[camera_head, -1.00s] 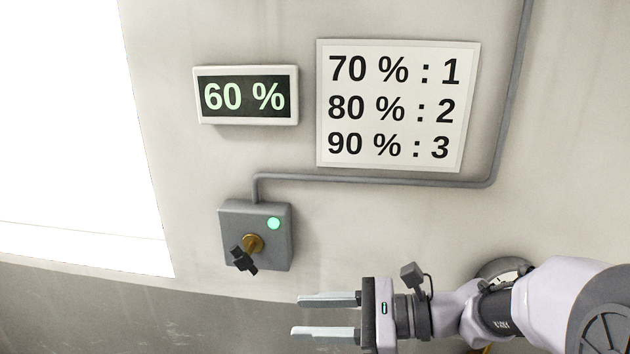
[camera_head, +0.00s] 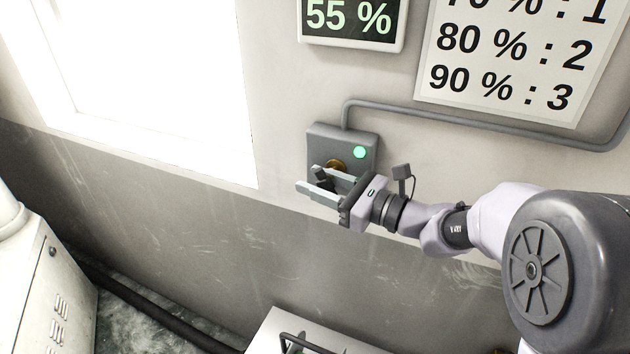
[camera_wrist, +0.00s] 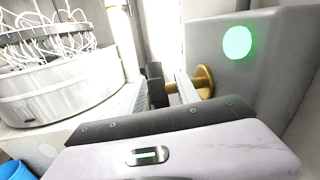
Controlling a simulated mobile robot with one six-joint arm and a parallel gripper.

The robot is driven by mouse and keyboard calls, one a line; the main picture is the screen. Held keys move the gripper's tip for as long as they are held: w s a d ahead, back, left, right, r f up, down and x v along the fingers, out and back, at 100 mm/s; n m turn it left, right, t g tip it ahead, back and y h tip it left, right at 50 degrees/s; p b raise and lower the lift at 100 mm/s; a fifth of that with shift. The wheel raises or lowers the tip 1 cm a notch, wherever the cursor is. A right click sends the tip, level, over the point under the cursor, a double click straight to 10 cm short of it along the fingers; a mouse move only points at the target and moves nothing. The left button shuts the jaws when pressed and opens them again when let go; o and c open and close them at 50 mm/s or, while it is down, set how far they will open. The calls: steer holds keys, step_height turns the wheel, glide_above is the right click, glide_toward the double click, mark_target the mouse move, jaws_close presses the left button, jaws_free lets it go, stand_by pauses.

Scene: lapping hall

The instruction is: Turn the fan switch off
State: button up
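The fan switch is a grey wall box (camera_head: 345,138) with a lit green lamp (camera_head: 359,152), a brass collar (camera_head: 335,166) and a black handle (camera_head: 321,175). My gripper (camera_head: 305,178) is open in front of the box, its fingers spread with the black handle showing between them. In the wrist view, the black handle (camera_wrist: 156,86) stands out from the brass shaft (camera_wrist: 204,82), with a pale finger close beside it; I cannot tell whether they touch. The green lamp (camera_wrist: 237,42) is lit there too. The collar is partly hidden by my gripper.
A display (camera_head: 350,17) reads 55 %. A sign (camera_head: 510,60) lists 70 % : 1, 80 % : 2, 90 % : 3. A conduit (camera_head: 480,128) runs from the box. A bright window (camera_head: 150,80) is at left, a white cabinet (camera_head: 50,290) lower left.

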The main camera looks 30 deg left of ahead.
steer(key=shift+a, duration=0.25)
jaws_close()
